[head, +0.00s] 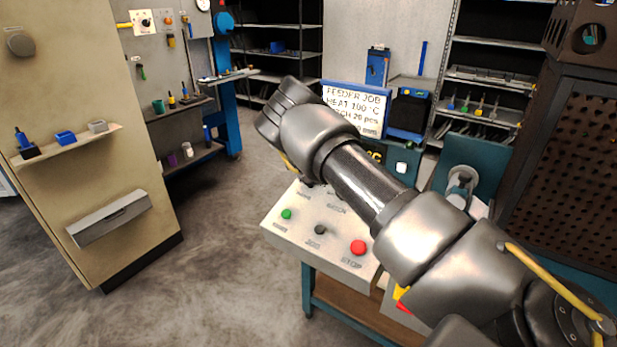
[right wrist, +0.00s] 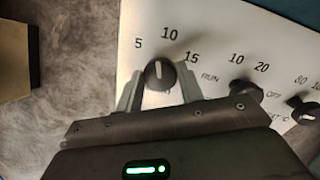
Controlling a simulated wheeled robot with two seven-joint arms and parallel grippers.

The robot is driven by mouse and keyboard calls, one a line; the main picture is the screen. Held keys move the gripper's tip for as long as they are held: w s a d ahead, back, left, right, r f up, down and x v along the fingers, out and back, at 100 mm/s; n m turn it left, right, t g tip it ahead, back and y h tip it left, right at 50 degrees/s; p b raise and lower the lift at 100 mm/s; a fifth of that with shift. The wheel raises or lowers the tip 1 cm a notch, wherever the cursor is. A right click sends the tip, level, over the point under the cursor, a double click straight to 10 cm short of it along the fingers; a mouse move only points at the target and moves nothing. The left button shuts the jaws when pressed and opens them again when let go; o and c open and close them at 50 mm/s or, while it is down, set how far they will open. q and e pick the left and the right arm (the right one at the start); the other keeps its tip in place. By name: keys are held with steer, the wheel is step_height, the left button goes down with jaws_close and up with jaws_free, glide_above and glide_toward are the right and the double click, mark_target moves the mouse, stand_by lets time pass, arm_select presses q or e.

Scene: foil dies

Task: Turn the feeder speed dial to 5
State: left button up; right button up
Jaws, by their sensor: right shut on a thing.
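The feeder speed dial (right wrist: 160,74) is a black round knob with a white pointer mark, on a white panel marked 5, 10 and 15. Its mark points up in the right wrist view, between 5 and 10. My right gripper (right wrist: 160,69) is shut on this dial, one finger on each side. In the head view my right arm hides the dial and most of the gripper. The control panel (head: 299,234) shows in front of the arm. My left gripper is in neither view.
Two more black knobs, one by RUN and OFF (right wrist: 243,88) and one marked 80 and 100 (right wrist: 304,110), sit right of the dial. The panel front has a green button (head: 286,214), a black knob (head: 320,229) and a red STOP button (head: 358,247). A job sign (head: 355,108) stands behind.

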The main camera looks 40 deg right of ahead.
steer(key=n, duration=0.3)
steer(key=shift+n, duration=0.4)
steer(key=shift+n+y, duration=0.3)
steer(key=shift+n, duration=1.9)
steer(key=shift+w, duration=0.1)
steer(key=o, duration=1)
steer(key=shift+b+v, duration=0.8)
steer(key=shift+v, duration=4.65)
